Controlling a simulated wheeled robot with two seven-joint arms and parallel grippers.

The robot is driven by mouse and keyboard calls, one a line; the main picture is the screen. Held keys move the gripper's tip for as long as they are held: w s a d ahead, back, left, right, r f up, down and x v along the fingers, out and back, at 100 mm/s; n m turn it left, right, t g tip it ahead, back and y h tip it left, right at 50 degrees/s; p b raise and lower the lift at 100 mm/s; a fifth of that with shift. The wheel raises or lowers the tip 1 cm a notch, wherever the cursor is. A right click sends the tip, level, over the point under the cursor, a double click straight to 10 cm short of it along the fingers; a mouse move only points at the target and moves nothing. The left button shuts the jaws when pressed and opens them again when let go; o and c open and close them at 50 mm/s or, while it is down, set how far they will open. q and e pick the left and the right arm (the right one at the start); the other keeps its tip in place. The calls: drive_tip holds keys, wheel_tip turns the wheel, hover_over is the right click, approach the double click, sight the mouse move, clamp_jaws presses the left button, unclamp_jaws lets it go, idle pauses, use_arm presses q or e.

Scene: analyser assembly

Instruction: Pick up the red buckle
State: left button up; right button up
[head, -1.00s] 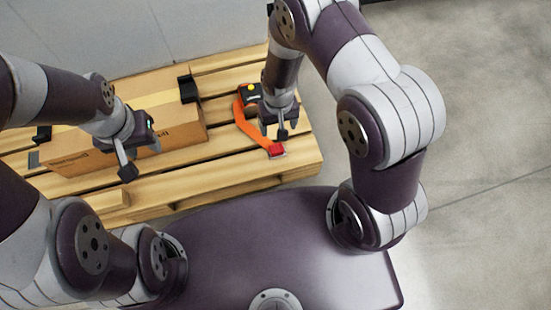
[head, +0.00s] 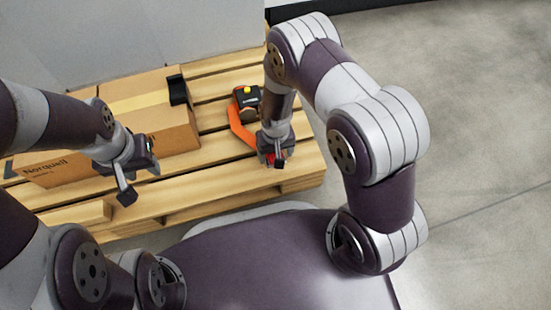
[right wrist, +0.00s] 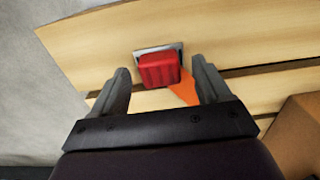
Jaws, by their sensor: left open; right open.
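The red buckle (right wrist: 158,69) lies on the pallet slats in the right wrist view, with a metal edge and an orange strap (right wrist: 184,92) running from it. My right gripper (right wrist: 160,80) is open, with one finger on each side of the buckle's near end. I cannot tell whether the fingers touch it. In the head view my right gripper (head: 276,160) covers most of the buckle. The orange strap also shows there (head: 238,128), leading up to a black and orange ratchet piece with a yellow button (head: 247,92). My left gripper (head: 136,180) is open and empty in front of the carton.
A cardboard carton (head: 110,153) stands on the wooden pallet (head: 200,185) at the left, with a black corner guard (head: 177,89) on its edge. A grey wall is behind. Concrete floor lies open to the right.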

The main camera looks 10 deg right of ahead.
drive_tip(key=c, duration=1.2)
drive_tip(key=shift+r, duration=0.15)
